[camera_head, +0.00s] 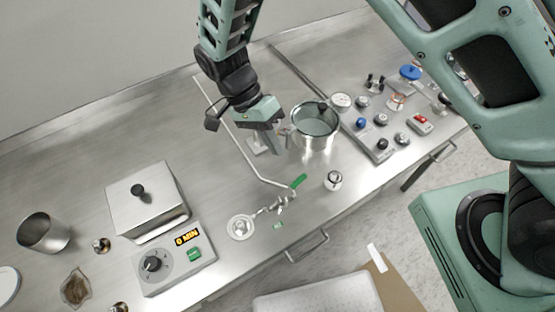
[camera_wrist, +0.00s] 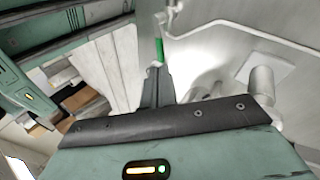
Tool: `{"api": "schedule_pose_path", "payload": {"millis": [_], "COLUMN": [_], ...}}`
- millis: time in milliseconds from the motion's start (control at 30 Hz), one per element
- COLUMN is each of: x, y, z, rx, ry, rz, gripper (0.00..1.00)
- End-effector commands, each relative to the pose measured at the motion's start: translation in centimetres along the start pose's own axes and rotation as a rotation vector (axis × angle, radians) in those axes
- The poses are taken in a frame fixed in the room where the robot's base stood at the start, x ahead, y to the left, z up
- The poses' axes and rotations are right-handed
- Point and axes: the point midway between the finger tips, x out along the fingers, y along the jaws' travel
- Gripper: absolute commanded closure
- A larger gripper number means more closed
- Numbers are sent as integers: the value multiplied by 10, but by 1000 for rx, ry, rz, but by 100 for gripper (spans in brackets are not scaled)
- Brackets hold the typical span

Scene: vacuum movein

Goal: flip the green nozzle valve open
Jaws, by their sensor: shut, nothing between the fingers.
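The green valve handle (camera_head: 299,182) is a small lever on the metal nozzle fitting (camera_head: 272,206) at the end of a thin pipe, near the front of the steel counter. The handle points up and to the right in the head view. My gripper (camera_head: 276,148) is shut and empty, above the counter beside the pot and apart from the handle. In the wrist view the handle (camera_wrist: 159,48) shows just beyond the tips of my closed fingers (camera_wrist: 156,72). Part of the fitting is hidden there.
A steel pot (camera_head: 315,141) stands right of my gripper. A knobbed control panel (camera_head: 380,137) lies farther right. A small round jar (camera_head: 333,180) stands right of the handle. A steel box (camera_head: 146,203) and a timer unit (camera_head: 172,264) are at left. The counter's middle is mostly clear.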

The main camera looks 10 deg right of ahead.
Motion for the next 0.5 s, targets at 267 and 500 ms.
{"api": "schedule_pose_path", "payload": {"millis": [267,500], "x": [-43,-56], "y": [-2,0], "z": [-3,-4], "rx": [1,1], "ry": [1,1], "rz": [-2,-1], "gripper": [100,100]}}
